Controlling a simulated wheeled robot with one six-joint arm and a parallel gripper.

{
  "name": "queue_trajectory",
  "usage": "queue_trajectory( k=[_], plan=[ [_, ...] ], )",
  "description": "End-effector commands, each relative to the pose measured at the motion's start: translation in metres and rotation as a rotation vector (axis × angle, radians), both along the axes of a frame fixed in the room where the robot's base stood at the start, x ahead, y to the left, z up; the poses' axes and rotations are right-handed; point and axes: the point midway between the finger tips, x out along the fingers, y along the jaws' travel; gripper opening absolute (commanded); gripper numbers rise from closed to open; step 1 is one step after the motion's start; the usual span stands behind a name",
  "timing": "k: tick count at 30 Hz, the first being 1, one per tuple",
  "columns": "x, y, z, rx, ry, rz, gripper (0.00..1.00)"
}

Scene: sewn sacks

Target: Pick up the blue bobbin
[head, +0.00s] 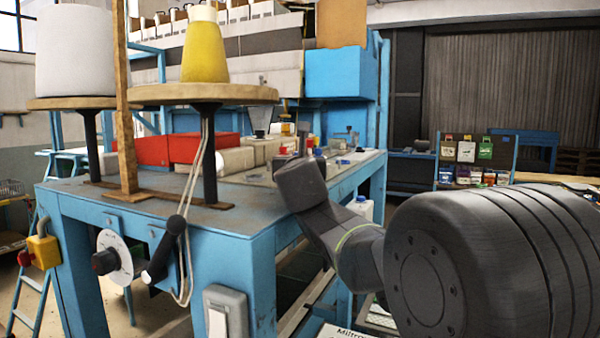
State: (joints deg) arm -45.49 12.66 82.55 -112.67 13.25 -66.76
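A small blue item (342,162) lies on the far right part of the blue workbench's top (225,218). It is too small for me to tell whether it is the blue bobbin, and I make out no other clear candidate. My dark grey arm reaches in from the right, and its far links stand in front of the bench's right edge. I cannot make out my gripper's fingers; the arm links hide that end.
A yellow thread cone (204,50) and a large white cone (76,52) stand on round wooden discs. Red boxes (180,150) and pale blocks (228,160) lie on the bench. A shelf of small cartons (468,160) stands behind at right. A wooden post rises at the left.

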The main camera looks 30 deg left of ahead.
Motion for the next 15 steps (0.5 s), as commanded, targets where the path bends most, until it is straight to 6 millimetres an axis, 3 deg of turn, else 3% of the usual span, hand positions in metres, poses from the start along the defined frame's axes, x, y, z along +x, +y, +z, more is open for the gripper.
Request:
queue_trajectory(
  k=[5, 12, 15],
  plan=[
    [-0.0002, -0.0001, 0.0, 0.0, 0.0, 0.0, 0.47],
    [-0.0003, -0.0002, 0.0001, 0.0, 0.0, 0.0, 0.0],
    [-0.0003, -0.0002, 0.0002, 0.001, -0.001, 0.0, 0.0]
  ],
)
